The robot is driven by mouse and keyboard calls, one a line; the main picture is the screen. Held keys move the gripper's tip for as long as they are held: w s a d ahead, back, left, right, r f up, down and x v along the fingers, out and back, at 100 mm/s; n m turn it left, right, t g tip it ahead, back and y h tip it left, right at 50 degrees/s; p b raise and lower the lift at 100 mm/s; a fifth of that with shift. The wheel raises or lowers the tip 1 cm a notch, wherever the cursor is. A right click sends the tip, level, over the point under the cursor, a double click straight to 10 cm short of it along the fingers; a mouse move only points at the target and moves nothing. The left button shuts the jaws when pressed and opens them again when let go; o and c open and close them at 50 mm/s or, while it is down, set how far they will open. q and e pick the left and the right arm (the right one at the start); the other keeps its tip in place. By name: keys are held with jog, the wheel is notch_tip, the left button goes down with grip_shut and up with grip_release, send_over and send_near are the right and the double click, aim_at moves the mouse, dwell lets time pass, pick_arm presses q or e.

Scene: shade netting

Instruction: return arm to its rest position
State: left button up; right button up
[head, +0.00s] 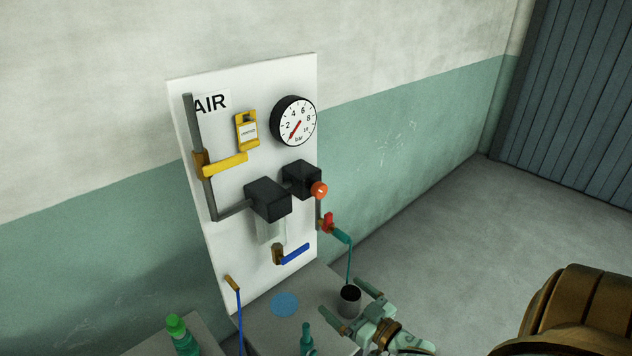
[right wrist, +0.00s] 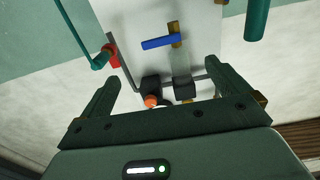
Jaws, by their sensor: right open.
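My right gripper (head: 343,304) is open at the lower middle of the head view, in front of the panel's lower right. In the right wrist view its two fingers (right wrist: 160,78) stand apart with nothing held between them. A dark-topped grey cup (head: 349,300) appears between the fingers in the head view; I cannot tell contact, and the wrist view shows no cup there. The right arm runs off at the bottom edge. My left gripper is not in view.
A white air panel (head: 237,240) carries a gauge (head: 294,121), a yellow handle (head: 225,164), a blue handle (head: 294,254) and a red knob (head: 319,190). A teal hose (head: 349,262) hangs beside it. A green bottle (head: 182,336) stands lower left. Floor (head: 500,230) is clear at right.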

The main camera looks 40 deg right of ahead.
jog(key=s+f+n+g+h+b, duration=0.1)
jog(key=s+f+g, duration=0.5)
jog(key=f, duration=0.7)
jog(key=s+f+n+g+h+b, duration=0.15)
jog(key=s+f+g, duration=0.25)
jog(key=s+f, duration=0.65)
jog(key=s+a+f+g+b, duration=0.3)
jog(key=s+a+f, duration=0.3)
jog(key=s+f, duration=0.3)
jog(key=s+a+f+g+y+b, duration=0.1)
jog(key=s+a+f+g+b, duration=0.2)
jog(key=s+a+f, duration=0.3)
jog(key=s+f+g, duration=0.1)
jog(key=s+f, duration=0.2)
jog(key=f, duration=0.1)
jog(key=shift+s+a+n, duration=0.15)
jog(key=shift+n, duration=0.2)
